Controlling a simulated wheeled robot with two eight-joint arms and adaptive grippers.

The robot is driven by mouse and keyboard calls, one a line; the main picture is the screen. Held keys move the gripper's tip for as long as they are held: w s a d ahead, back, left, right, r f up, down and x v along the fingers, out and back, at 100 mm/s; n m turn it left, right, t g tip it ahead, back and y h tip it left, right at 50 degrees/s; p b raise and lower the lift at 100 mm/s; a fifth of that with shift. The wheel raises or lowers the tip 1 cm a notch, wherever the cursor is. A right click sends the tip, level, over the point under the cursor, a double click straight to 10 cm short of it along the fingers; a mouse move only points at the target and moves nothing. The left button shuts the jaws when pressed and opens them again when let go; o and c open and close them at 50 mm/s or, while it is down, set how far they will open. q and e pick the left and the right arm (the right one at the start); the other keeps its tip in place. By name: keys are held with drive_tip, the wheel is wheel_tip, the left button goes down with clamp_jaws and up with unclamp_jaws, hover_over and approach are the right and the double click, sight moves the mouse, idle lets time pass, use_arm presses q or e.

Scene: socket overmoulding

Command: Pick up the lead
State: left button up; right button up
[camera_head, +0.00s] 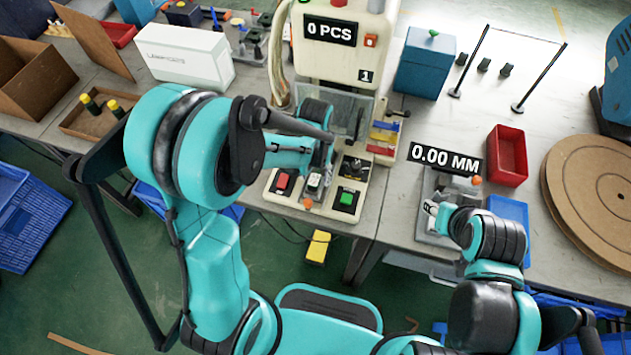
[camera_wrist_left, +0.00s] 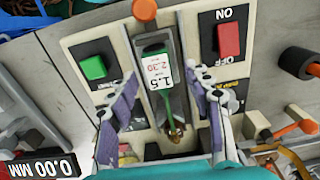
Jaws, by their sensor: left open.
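The lead (camera_wrist_left: 175,112) shows in the left wrist view as a thin green piece with a brass-coloured end, lying in a dark recess of the machine's front panel. A white tag (camera_wrist_left: 157,72) with red and black print lies over its upper part. My left gripper (camera_wrist_left: 163,86) is open, with one purple-padded finger on each side of the lead and apart from it. In the head view my left gripper (camera_head: 322,158) is over the panel between the red and green buttons. My right gripper (camera_head: 437,210) is by the gauge fixture, its fingers too small to read.
The red button (camera_head: 283,182) and green button (camera_head: 347,199) flank the recess. An orange knob (camera_wrist_left: 145,10) stands at one end of it. The gauge fixture (camera_head: 428,185) reads 0.00 MM. A red bin (camera_head: 508,155) and a cardboard reel (camera_head: 592,190) stand right.

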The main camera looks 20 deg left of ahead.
use_arm(q)
drive_tip(key=shift+f, duration=0.35)
drive_tip(key=shift+r, duration=0.1)
clamp_jaws()
drive_tip(key=shift+r, duration=0.15)
